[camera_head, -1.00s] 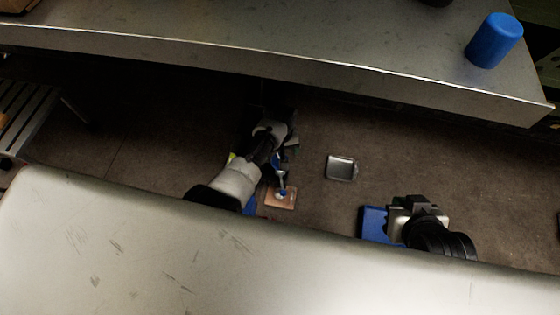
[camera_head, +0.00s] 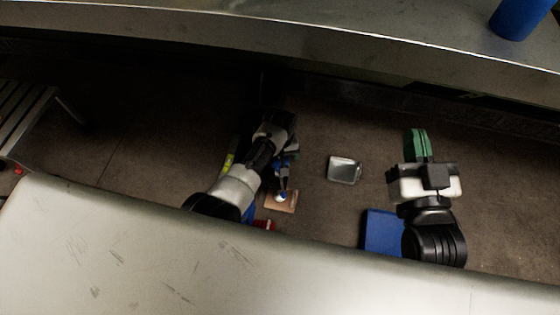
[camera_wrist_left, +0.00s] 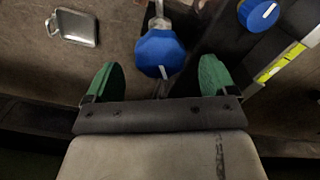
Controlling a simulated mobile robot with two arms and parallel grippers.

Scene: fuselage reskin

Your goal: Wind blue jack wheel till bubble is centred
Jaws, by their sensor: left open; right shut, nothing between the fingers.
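The blue jack wheel (camera_wrist_left: 160,53), faceted with a white mark, lies just ahead of and between the green fingertips of my left gripper (camera_wrist_left: 160,82) in the left wrist view. The left gripper is open and apart from the wheel. In the head view the jack (camera_head: 283,178) stands on a small wooden pad (camera_head: 281,206), partly hidden by my left arm. A yellow-green level vial (camera_wrist_left: 280,62) shows at right in the left wrist view; I cannot make out its bubble. My right gripper (camera_head: 418,136) is shut and empty, over the floor at right.
A second blue knob (camera_wrist_left: 258,14) with a white mark sits near the vial. A shallow metal tray (camera_head: 343,170) lies on the floor between my arms. A blue box (camera_head: 382,230) is beside my right arm. A grey bench (camera_head: 200,28) with a blue cylinder (camera_head: 522,18) spans the back.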

